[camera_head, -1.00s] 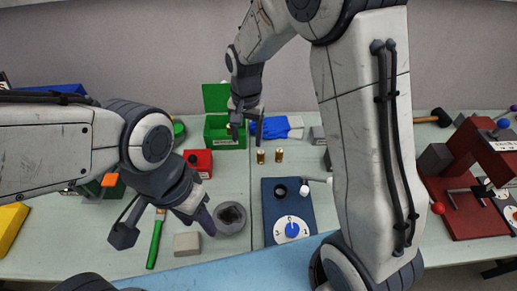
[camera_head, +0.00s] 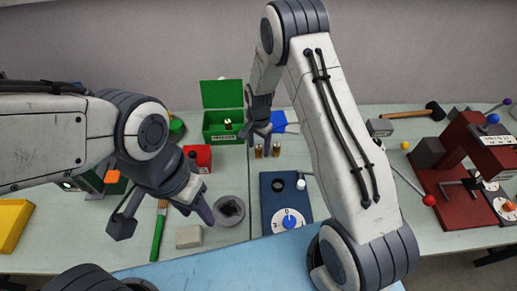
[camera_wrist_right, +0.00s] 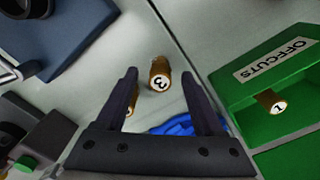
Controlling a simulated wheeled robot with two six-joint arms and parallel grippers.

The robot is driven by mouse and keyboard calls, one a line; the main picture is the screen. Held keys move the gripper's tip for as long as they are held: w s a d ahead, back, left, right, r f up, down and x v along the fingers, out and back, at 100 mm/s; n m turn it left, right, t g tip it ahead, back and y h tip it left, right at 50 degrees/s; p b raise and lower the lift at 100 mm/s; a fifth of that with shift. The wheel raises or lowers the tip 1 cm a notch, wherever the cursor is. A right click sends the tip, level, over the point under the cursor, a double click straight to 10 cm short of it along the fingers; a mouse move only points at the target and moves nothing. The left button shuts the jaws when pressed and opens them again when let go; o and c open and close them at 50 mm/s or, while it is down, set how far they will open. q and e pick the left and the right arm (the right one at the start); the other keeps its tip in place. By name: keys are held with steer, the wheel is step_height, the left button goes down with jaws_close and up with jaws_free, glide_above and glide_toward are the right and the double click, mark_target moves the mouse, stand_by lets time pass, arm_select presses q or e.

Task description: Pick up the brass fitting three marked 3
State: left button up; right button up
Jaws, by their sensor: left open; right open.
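The brass fitting three (camera_wrist_right: 160,76), with a black 3 on its white end, stands on the bench between the fingers of my right gripper (camera_wrist_right: 159,72) in the right wrist view; whether they touch it cannot be told. In the head view it appears to be the left one (camera_head: 259,151) of two brass fittings, just below my right gripper (camera_head: 261,135). The other brass fitting (camera_head: 276,150) is partly hidden behind a finger in the wrist view. My right gripper is open. My left gripper (camera_head: 194,212) is open and empty, above the bench near a grey round dish.
A green OFFCUTS bin (camera_head: 222,136) holds a brass fitting marked 1 (camera_wrist_right: 271,100). A blue cloth (camera_head: 279,122) lies close behind the fittings. A blue panel with a dial (camera_head: 268,222) lies in front. A red box (camera_head: 199,158) stands left.

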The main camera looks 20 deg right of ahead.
steer(key=shift+f, duration=1.05)
jaws_close()
steer(key=shift+r, duration=0.1)
